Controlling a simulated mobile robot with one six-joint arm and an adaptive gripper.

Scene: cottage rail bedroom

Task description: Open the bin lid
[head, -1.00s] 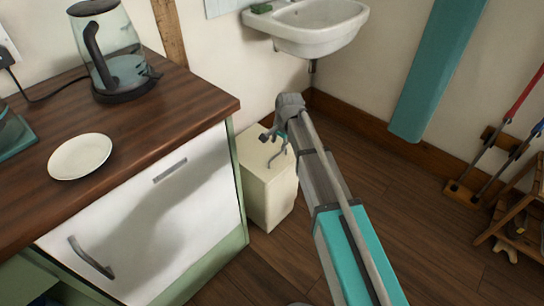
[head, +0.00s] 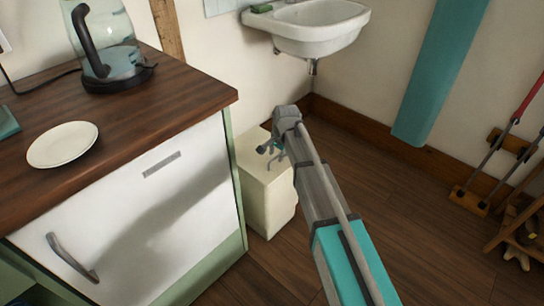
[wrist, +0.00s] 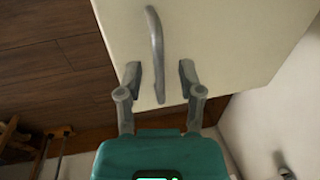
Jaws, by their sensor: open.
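The bin is a cream box (head: 268,202) on the floor between the cabinet and the wall. Its pale lid (wrist: 215,35) looks shut and fills much of the wrist view. A grey bar handle (wrist: 155,45) runs along the lid there. My gripper (wrist: 160,76) is open, with one finger on each side of the handle's near end and visible gaps to it. In the head view my gripper (head: 270,152) is over the bin's top, and my arm hides the bin's right side. I cannot tell the exact height of the fingers above the lid.
The cabinet (head: 130,215) with a wooden worktop stands close on the bin's left. A kettle (head: 105,50) and a plate (head: 62,145) are on it. A white sink (head: 310,28) hangs on the wall behind. Wooden floor (head: 400,200) is free to the right.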

